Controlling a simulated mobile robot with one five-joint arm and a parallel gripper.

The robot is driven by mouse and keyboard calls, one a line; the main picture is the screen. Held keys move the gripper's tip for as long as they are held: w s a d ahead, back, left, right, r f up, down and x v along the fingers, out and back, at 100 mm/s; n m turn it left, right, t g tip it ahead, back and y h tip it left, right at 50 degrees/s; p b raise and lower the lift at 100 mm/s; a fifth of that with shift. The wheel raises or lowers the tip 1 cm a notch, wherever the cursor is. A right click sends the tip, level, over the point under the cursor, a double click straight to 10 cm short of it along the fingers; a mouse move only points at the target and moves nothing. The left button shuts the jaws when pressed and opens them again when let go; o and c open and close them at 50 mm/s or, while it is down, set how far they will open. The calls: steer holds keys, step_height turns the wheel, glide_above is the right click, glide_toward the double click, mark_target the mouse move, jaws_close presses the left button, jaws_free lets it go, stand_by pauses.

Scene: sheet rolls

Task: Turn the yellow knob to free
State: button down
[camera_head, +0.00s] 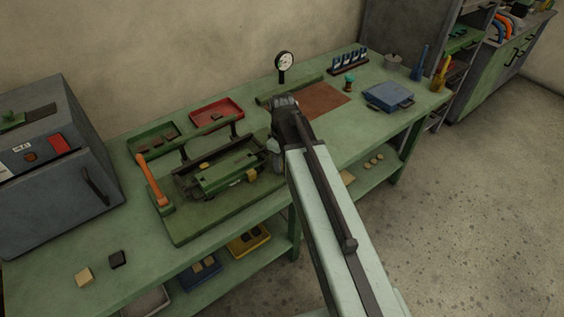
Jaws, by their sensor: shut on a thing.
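The green roll machine (215,226) stands on the bench, with an orange crank handle (152,183) at its left end. Its rolls (222,174) lie in the frame in the middle. My gripper (275,162) points down at the machine's right end. It is shut on a part there, which appears to be the yellow knob. A small yellow patch (251,175) shows just left of my gripper. Another yellow piece (204,165) sits further left. The fingertips and their grip are too small and hidden to see clearly, and the knob's setting cannot be read.
A green tray (153,138) and a red tray (216,112) lie behind the machine. A dial gauge (284,64) stands at the back. A grey cabinet (60,165) is at the left. A blue box (388,97) lies at the right. The front left bench holds two small blocks.

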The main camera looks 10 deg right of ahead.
steer(key=c, duration=0.9)
jaws_free()
steer(key=shift+r, duration=0.1)
step_height(320, 180, up, 8)
steer(key=p, duration=0.8)
steer(key=shift+f, duration=0.2)
steer(key=shift+a, duration=0.1)
steer(key=s+m, duration=0.8)
steer(key=shift+a, duration=0.4)
